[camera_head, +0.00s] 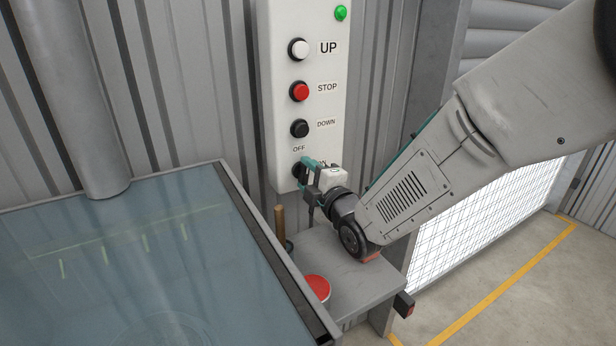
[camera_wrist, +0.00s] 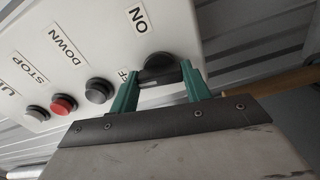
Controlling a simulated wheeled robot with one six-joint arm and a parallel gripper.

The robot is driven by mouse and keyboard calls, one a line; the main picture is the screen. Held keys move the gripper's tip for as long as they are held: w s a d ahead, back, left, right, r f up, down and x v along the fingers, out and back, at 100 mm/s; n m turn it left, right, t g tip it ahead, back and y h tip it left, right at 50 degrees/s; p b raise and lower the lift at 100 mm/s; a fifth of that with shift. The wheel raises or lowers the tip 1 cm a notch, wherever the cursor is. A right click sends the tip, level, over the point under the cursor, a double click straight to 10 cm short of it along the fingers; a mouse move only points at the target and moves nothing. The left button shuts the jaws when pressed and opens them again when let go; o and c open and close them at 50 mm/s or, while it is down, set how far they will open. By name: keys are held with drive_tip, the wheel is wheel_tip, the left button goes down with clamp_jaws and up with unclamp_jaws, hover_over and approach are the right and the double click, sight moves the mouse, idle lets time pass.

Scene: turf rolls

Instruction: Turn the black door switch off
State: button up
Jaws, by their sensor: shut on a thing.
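The black door switch (camera_wrist: 160,66) is a round knob at the lower end of the white control box (camera_head: 301,22). In the wrist view it sits between the two green fingers of my gripper (camera_wrist: 158,88), which is shut on it. In the head view my gripper (camera_head: 307,171) reaches the switch from the right and covers most of it. The OFF label (camera_head: 299,149) is above and left of the switch. The ON label (camera_wrist: 139,17) is clear in the wrist view. Which label the knob points to cannot be told.
Above the switch are the black DOWN button (camera_head: 299,128), red STOP button (camera_head: 299,91), white UP button (camera_head: 298,49) and a green lamp (camera_head: 340,13). Below are a grey shelf (camera_head: 340,262) with a red-lidded tin (camera_head: 317,287) and a glass-topped table (camera_head: 130,265) at left.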

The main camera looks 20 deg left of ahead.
drive_tip(key=shift+n, duration=0.9)
drive_tip(key=o, duration=1)
drive_tip(key=v, duration=0.8)
drive_tip(key=shift+a, duration=0.1)
